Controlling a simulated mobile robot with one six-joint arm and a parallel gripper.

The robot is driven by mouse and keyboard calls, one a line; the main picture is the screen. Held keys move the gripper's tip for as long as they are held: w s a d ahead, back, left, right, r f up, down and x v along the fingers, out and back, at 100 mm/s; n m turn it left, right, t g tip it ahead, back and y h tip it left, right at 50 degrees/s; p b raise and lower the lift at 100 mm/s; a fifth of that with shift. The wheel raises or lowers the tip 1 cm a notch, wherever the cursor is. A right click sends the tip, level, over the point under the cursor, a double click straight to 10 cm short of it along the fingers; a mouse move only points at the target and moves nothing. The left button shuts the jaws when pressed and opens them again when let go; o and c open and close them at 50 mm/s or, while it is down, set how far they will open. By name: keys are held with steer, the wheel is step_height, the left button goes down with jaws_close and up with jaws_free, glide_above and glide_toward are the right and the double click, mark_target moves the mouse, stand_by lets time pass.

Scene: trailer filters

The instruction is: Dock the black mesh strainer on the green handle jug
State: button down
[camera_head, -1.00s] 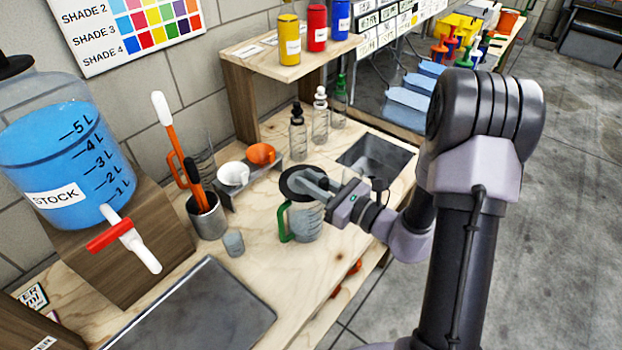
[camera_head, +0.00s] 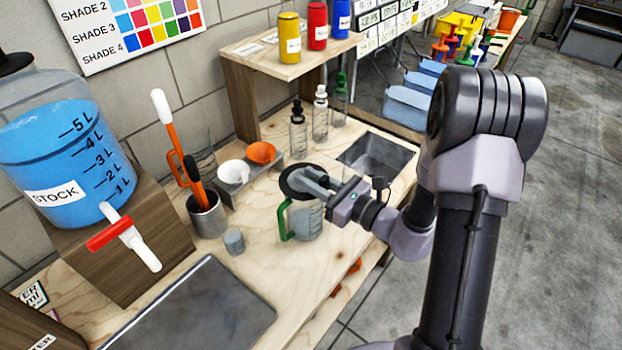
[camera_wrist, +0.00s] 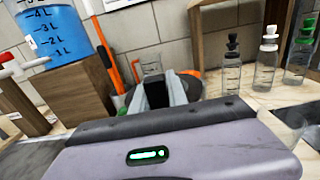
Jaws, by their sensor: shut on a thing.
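The black mesh strainer (camera_head: 296,181) is a dark round disc in the head view. My gripper (camera_head: 318,183) is shut on its near right side and holds it over the jug. The green handle jug (camera_head: 307,221) is clear, stands upright on the bench, and has its green handle on the left. The strainer and gripper cover the jug's mouth, so I cannot tell whether the strainer touches the rim. In the wrist view the gripper fingers (camera_wrist: 165,95) reach forward with the dark strainer rim (camera_wrist: 207,88) just beyond them. The jug is hidden there.
White and orange cups (camera_head: 233,173) sit in a grey holder behind the jug. A small grey cup (camera_head: 234,241) and a metal pot with tools (camera_head: 207,216) stand left. Dropper bottles (camera_head: 298,138) are at the back, a sink (camera_head: 378,158) right. Bare wood lies in front.

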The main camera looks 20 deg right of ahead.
steer(key=shift+f+b, duration=0.6)
steer(key=shift+f, duration=0.1)
steer(key=c, duration=1.6)
jaws_free()
steer(key=shift+r, duration=0.1)
steer(key=b+v, duration=0.2)
steer(key=v, duration=0.9)
